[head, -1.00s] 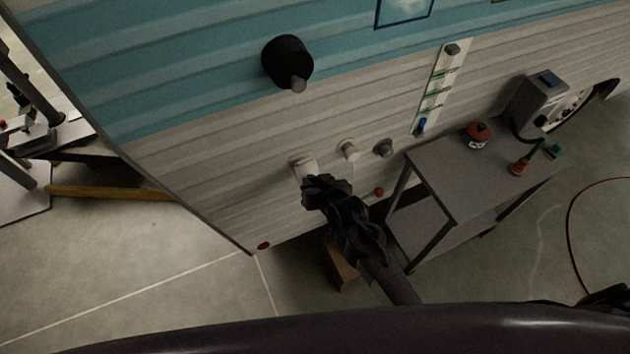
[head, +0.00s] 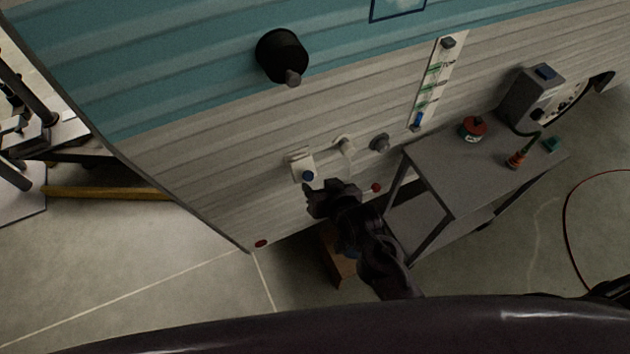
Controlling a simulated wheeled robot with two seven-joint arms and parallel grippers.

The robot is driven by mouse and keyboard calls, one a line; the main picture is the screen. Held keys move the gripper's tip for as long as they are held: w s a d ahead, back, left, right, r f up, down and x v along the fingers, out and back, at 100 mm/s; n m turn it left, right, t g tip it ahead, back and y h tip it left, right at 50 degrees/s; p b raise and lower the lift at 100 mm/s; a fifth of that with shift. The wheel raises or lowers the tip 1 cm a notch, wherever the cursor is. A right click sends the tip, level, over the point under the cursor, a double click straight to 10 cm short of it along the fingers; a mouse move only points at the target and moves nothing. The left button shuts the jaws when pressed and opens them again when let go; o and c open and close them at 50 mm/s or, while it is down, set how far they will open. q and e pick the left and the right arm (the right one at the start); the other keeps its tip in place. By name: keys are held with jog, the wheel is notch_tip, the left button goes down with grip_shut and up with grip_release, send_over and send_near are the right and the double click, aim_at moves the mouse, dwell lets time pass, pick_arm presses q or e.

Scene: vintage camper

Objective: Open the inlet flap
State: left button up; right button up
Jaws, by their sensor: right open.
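The inlet (head: 300,162) is a small white square fitting low on the camper's pale ribbed wall, left of two other fittings. A round blue part (head: 308,176) shows at its lower right. I cannot clearly tell the flap from the plate or how far it stands open. My right gripper (head: 309,198) is dark and open, with its fingertips just below the blue part. It appears empty and apart from the inlet. My left gripper is not in view.
A white hooked fitting (head: 343,146) and a grey round knob (head: 379,142) sit right of the inlet. A grey cart (head: 450,175) stands close on the right. A large black cylinder (head: 281,55) juts from the wall above. Floor at lower left is clear.

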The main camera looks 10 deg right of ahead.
jog(key=shift+v, duration=0.8)
